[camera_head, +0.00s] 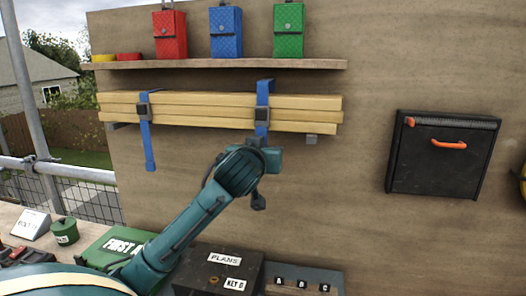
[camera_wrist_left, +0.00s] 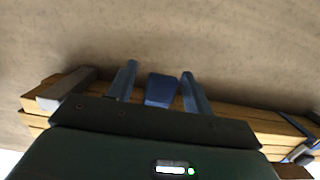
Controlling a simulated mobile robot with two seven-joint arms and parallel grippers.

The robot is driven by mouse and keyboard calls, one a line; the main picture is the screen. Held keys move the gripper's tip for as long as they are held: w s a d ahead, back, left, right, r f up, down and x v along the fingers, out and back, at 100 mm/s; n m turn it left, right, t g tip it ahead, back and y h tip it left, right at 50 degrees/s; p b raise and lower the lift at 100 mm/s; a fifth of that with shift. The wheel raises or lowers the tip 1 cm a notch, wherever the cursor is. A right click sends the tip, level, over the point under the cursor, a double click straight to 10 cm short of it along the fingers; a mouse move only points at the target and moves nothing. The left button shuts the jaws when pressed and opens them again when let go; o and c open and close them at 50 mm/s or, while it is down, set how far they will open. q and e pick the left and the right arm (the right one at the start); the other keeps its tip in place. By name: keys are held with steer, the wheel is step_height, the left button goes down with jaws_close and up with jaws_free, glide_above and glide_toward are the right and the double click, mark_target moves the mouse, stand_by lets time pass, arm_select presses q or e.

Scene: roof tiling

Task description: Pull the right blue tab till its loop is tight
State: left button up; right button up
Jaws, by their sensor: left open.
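A bundle of pale timber battens (camera_head: 200,112) lies against the wall, held by two blue straps with dark buckles. The right strap (camera_head: 264,90) loops round the bundle near its right end, with its buckle (camera_head: 262,114) on the front. Its hanging tab is hidden behind my left gripper in the head view. In the left wrist view the right blue tab (camera_wrist_left: 162,88) stands between the two fingers of my left gripper (camera_wrist_left: 159,86). The fingers are open, with a gap on each side of it. The left strap's tab (camera_head: 150,155) hangs down freely. My right gripper is out of view.
A shelf (camera_head: 220,65) above holds red, blue and green pouches. A black wall box (camera_head: 440,155) with an orange handle hangs to the right. Below are a green first aid box (camera_head: 112,245) and a dark plans box (camera_head: 222,270). The wall between bundle and black box is clear.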

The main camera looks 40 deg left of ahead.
arm_select(q)
steer(key=shift+c, duration=0.3)
steer(key=c, duration=1)
steer(key=shift+f, duration=0.1)
steer(key=shift+f+b, duration=2.3)
steer(key=shift+f, duration=0.7)
steer(key=o, duration=1)
steer(key=shift+o, duration=0.6)
